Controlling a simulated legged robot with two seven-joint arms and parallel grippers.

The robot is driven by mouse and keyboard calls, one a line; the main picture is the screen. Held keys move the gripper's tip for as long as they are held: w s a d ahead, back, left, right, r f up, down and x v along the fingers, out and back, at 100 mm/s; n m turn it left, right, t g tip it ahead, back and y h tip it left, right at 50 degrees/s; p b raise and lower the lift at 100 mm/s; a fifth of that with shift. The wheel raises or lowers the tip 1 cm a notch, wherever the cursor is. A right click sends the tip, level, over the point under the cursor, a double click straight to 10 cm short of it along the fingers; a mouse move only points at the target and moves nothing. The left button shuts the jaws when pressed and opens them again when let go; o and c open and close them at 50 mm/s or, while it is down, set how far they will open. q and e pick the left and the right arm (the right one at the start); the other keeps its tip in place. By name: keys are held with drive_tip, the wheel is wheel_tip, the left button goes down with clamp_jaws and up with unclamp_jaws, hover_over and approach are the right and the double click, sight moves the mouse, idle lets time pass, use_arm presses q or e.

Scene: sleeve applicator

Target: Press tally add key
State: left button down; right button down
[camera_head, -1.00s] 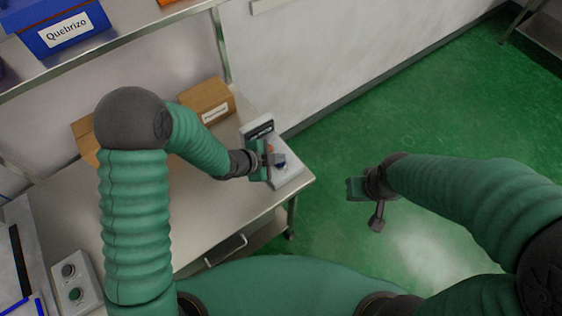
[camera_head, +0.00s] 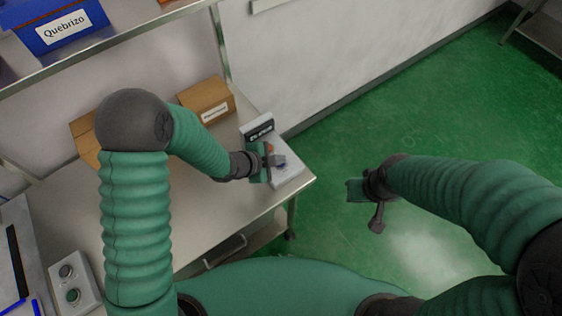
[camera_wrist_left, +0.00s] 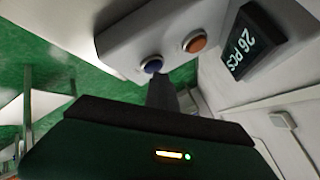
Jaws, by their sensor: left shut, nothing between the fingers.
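The tally counter is a white box (camera_head: 290,175) at the table's far right corner. Its dark display (camera_wrist_left: 252,42) reads "26 PCS" in the left wrist view. A blue key (camera_wrist_left: 152,65) and an orange key (camera_wrist_left: 194,41) sit on its face. My left gripper (camera_head: 278,160) is shut and empty over the counter. In the left wrist view its fingertips (camera_wrist_left: 162,84) are close to the blue key and overlap its lower edge; I cannot tell whether they touch. My right gripper (camera_head: 364,200) hangs over the floor, away from the table; its jaw opening is unclear.
Cardboard boxes (camera_head: 207,103) stand behind my left arm on the table (camera_head: 215,215). A box with two round buttons (camera_head: 88,290) is at lower left. A shelf with a blue bin (camera_head: 60,28) labelled "Quebrizo" hangs above. Green floor (camera_head: 430,130) to the right is free.

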use_arm(q)
drive_tip(key=shift+f, duration=0.15)
idle(0.3)
drive_tip(key=shift+r+p, duration=0.7)
drive_tip(key=shift+r, duration=0.2)
wheel_tip(320, 180, up, 5)
drive_tip(key=p, duration=0.4)
idle(0.3)
